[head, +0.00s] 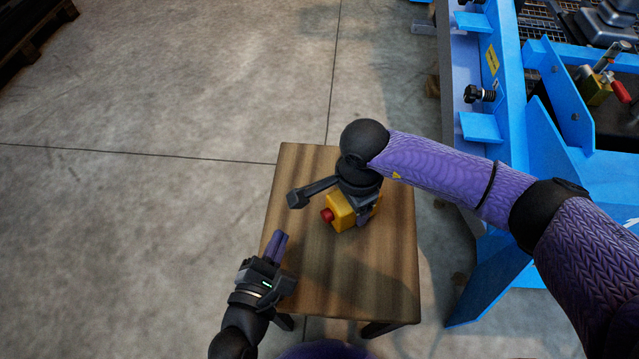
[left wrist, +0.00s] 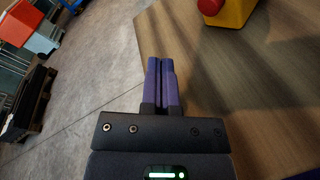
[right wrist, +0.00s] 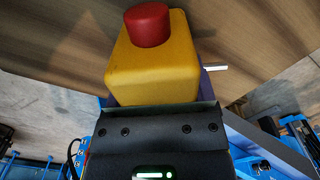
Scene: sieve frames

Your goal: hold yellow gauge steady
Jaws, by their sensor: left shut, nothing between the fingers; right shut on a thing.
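The yellow gauge (head: 341,212) is a yellow block with a red round knob on one end, over the wooden table (head: 330,285). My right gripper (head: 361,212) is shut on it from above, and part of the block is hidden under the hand. In the right wrist view the gauge (right wrist: 152,75) fills the space in front of the hand and hides the fingertips. I cannot tell whether it touches the table. My left gripper (head: 279,240) is shut and empty at the table's left edge, apart from the gauge. Its fingers (left wrist: 161,80) are together in the left wrist view.
A blue metal frame (head: 520,130) stands right of the table. On it a similar yellow piece with a red end (head: 597,85) shows at the upper right. The front of the tabletop is clear, and concrete floor (head: 150,190) lies open to the left.

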